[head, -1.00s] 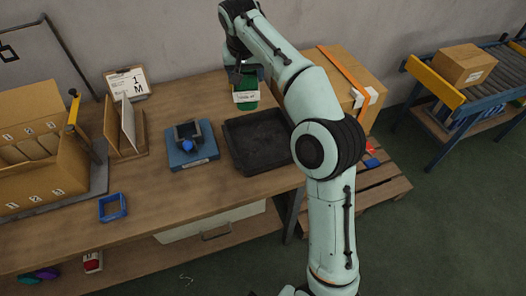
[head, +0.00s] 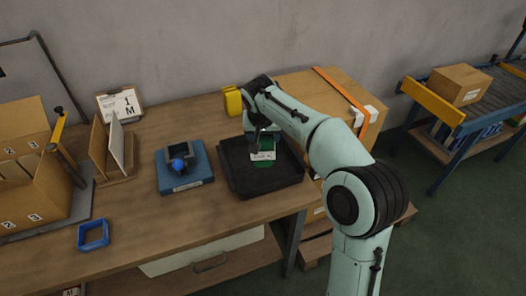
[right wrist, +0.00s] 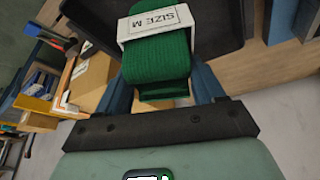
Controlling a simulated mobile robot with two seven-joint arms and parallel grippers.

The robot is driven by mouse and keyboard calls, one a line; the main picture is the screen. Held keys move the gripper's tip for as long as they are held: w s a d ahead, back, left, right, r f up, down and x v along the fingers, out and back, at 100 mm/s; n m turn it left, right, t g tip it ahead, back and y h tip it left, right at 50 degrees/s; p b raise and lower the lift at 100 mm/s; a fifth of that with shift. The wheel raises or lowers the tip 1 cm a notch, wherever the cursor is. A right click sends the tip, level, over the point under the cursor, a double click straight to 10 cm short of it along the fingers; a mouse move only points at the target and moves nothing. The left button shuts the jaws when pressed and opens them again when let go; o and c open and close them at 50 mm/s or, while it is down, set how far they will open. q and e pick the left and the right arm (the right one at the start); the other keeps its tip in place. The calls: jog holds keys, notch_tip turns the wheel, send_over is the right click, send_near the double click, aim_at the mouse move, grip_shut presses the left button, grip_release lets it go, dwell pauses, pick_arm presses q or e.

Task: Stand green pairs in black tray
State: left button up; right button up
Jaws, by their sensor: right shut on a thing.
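A green sock pair (head: 262,150) with a white paper band is in my right gripper (head: 264,136), over the black tray (head: 233,187) in the head view. In the right wrist view the green pair (right wrist: 155,62) hangs between the fingers, and its band (right wrist: 157,24) reads SIZE M. The black tray (right wrist: 218,18) lies behind it there. I cannot tell whether the pair touches the tray floor. The rest of the tray that shows is empty. My left gripper is not in view.
A yellow object (head: 233,101) stands behind the tray. A blue stand with a grey holder (head: 184,170) is left of the tray. A small blue bin (head: 93,236), cardboard dividers (head: 112,145) and an open carton (head: 30,205) are farther left. A large box (head: 325,92) is right of the tray.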

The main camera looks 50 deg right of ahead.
aim_at(264, 148)
jog(key=shift+f+b, duration=0.45)
jog(key=shift+f, duration=2)
jog(key=shift+f, duration=0.1)
jog(key=shift+f, duration=0.15)
jog(key=o, duration=1.1)
jog(key=shift+r, duration=0.5)
jog(key=p+v, duration=0.2)
jog(key=v, duration=0.9)
jog(key=shift+s+a+r, duration=0.1)
jog(key=shift+a+r, duration=0.05)
jog(key=shift+r, duration=0.1)
